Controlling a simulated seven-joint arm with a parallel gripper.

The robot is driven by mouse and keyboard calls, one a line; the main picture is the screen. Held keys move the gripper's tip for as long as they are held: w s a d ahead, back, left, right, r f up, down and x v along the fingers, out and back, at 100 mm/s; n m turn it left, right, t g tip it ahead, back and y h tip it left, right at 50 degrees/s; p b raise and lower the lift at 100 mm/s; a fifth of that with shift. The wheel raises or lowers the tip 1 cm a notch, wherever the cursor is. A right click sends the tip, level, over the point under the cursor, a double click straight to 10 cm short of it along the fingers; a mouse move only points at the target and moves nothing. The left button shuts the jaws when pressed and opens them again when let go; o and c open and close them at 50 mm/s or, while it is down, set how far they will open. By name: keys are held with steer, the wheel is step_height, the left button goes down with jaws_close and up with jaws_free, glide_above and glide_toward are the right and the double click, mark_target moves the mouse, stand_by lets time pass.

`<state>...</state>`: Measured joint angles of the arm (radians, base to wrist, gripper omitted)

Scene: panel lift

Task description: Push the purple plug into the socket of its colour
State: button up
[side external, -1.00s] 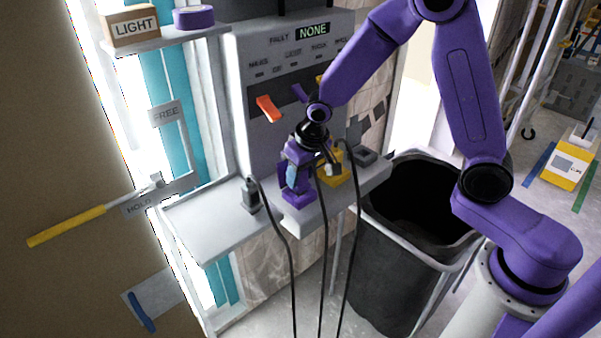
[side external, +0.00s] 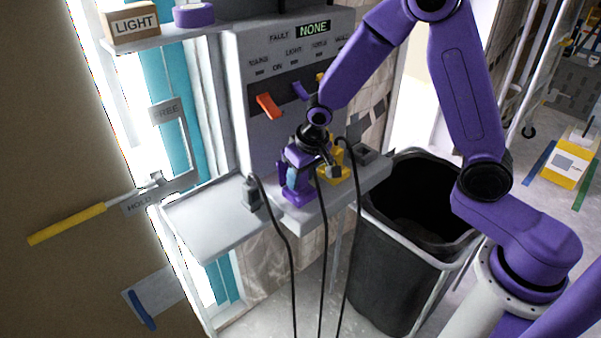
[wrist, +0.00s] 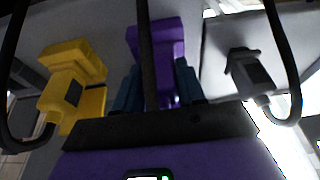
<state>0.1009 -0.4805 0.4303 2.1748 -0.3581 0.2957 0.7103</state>
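My gripper (side external: 297,180) is at the front of the grey ledge, pointing down. In the wrist view its two blue-teal fingers (wrist: 155,90) stand on either side of the purple plug (wrist: 166,88) and appear shut on it. A dark cable runs across the middle of that view and hides part of the plug. The purple socket (side external: 297,198) is on the ledge directly at the fingertips. The plug is in line with the socket and close to or touching it; how deep it sits I cannot tell.
A yellow plug and socket (side external: 338,170) stand just right of my gripper; they also show in the wrist view (wrist: 80,70). A grey plug (side external: 251,194) stands on the left shelf (side external: 205,215). A grey socket (side external: 366,154) is at the ledge's right. Cables hang in front. A black bin (side external: 385,270) stands right.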

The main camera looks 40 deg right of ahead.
steer(key=o, duration=0.4)
steer(key=shift+o, duration=0.2)
steer(key=shift+r, duration=0.1)
steer(key=v, duration=1.6)
steer(key=s+d+f+n+g, duration=0.1)
steer(key=s+n, duration=0.5)
steer(key=s, duration=0.7)
steer(key=s+d+f+n+g, duration=0.2)
steer(key=s+n, duration=0.4)
steer(key=s, duration=0.7)
step_height(320, 180, down, 2)
steer(key=shift+s+d+f+n, duration=0.1)
steer(key=shift+s+d+n, duration=0.2)
steer(key=shift+d, duration=0.55)
